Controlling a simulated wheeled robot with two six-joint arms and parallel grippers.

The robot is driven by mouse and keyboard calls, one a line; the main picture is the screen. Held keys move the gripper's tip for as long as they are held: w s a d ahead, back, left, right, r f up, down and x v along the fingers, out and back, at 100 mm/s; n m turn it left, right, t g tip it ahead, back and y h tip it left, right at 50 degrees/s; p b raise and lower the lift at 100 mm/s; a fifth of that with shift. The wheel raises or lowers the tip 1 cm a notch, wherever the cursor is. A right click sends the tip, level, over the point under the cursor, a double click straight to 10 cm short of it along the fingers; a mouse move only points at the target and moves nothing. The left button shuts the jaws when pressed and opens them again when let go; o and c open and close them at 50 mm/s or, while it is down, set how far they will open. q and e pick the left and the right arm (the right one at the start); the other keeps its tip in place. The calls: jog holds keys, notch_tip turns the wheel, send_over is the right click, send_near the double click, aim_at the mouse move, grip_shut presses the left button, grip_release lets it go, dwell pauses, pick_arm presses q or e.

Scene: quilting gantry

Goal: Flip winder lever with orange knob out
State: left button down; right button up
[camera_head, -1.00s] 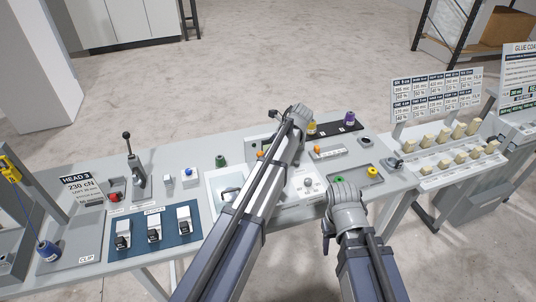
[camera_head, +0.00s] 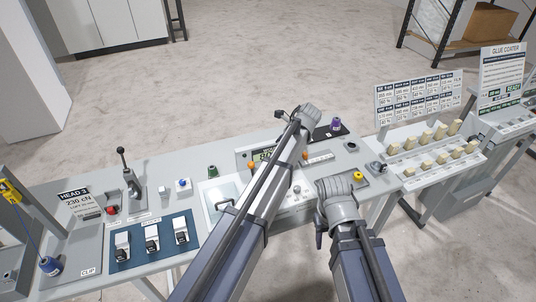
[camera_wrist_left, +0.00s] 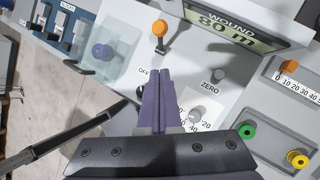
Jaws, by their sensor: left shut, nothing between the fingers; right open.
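The winder lever's orange knob (camera_wrist_left: 159,28) stands on a short dark stem beside an OFF label in the left wrist view. The stem leans toward the top of that picture. My left gripper (camera_wrist_left: 160,73) is shut and empty, its purple fingertips just short of the lever with a visible gap. In the head view the orange knob (camera_head: 250,166) shows left of my left arm, which hides the left fingers. My right gripper (camera_head: 320,230) is low beside my right arm, small and partly hidden, away from the lever.
The WOUND display (camera_wrist_left: 235,32) stands close beside the lever. A grey ZERO knob (camera_wrist_left: 218,75) and a dial knob (camera_wrist_left: 196,115) sit near the fingers. Green (camera_wrist_left: 247,131) and yellow (camera_wrist_left: 298,159) rings are at right.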

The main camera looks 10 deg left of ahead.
pick_arm(q)
jog(key=shift+p+v, duration=1.1)
jog(key=shift+v, duration=0.7)
jog(key=shift+w, duration=0.15)
jog(key=s+a+f+n+h, duration=0.1)
jog(key=s+n+h, duration=0.2)
jog(key=s+n, duration=0.8)
jog(key=s+a+f+n+h, duration=0.2)
jog(key=s+n+h, duration=0.1)
jog(key=s+n, duration=0.85)
jog(key=s+d+f+m+y+b, duration=0.1)
jog(key=s+d+f+m+b, duration=0.2)
jog(key=d+f+b, duration=0.8)
notch_tip(320, 180, down, 2)
jog(key=s+b, duration=0.2)
jog(key=shift+s+d, duration=0.2)
jog(key=shift+s, duration=0.15)
